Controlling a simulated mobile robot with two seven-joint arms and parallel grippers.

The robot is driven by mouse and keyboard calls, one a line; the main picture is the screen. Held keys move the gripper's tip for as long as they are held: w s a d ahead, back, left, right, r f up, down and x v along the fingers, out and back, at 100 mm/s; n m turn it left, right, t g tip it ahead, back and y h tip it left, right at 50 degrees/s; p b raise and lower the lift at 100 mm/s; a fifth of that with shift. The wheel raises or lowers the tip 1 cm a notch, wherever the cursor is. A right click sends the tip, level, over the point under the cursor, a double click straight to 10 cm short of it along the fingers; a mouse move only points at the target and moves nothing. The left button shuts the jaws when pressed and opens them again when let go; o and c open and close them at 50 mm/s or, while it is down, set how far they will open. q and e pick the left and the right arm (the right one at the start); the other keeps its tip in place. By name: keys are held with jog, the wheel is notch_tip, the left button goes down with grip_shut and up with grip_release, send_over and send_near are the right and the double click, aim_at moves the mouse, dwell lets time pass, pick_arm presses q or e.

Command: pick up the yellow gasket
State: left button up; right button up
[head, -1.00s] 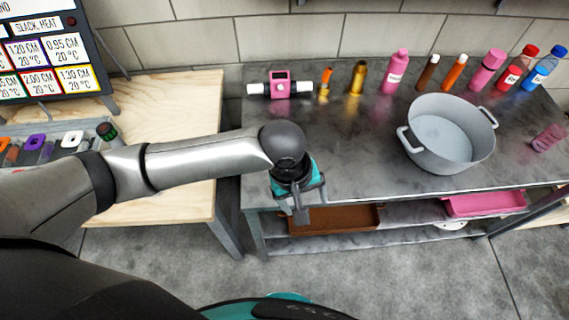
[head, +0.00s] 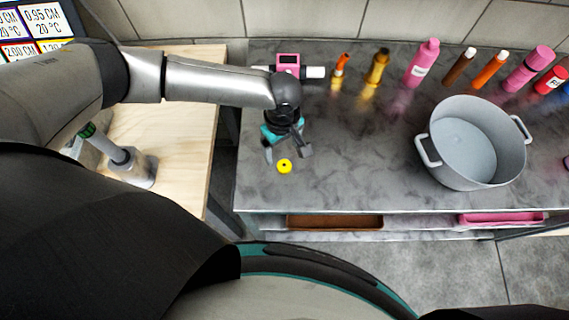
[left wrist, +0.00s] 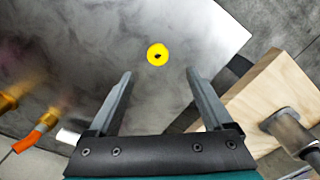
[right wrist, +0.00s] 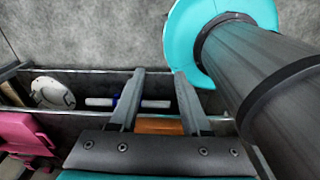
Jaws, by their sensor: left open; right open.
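The yellow gasket (head: 284,166) is a small flat ring with a dark hole. It lies on the grey metal table (head: 345,185) near its front left corner. My left gripper (head: 287,154) is above the table just behind the gasket, open and empty. In the left wrist view the gasket (left wrist: 158,54) shows beyond the fingertips, about centred between the two fingers (left wrist: 159,74). My right gripper (right wrist: 158,72) shows only in its own wrist view. It is open and empty, with shelf items below it.
A large grey pot (head: 470,150) stands on the table to the right. A pink device (head: 288,66) and several bottles (head: 422,62) line the back. A wooden table (head: 195,130) adjoins on the left. A brown tray (head: 335,222) and pink tray (head: 500,219) are on the lower shelf.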

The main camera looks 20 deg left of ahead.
aim_at(284, 165)
pick_arm(q)
notch_tip(284, 165, down, 3)
jog(key=shift+w+r, duration=0.1)
jog(key=shift+f+b, duration=0.3)
jog(key=shift+f, duration=0.45)
notch_tip(284, 165, down, 4)
jog(key=shift+w+d+f+b, duration=0.1)
jog(key=shift+d+f+b, duration=0.05)
jog(key=shift+b, duration=0.5)
pick_arm(e)
jog(key=shift+w+a+f, duration=0.1)
jog(key=shift+w+f, duration=0.8)
jog(key=shift+f, duration=0.15)
pick_arm(q)
jog(key=shift+c, duration=0.4)
grip_shut()
pick_arm(e)
jog(key=shift+s, duration=0.2)
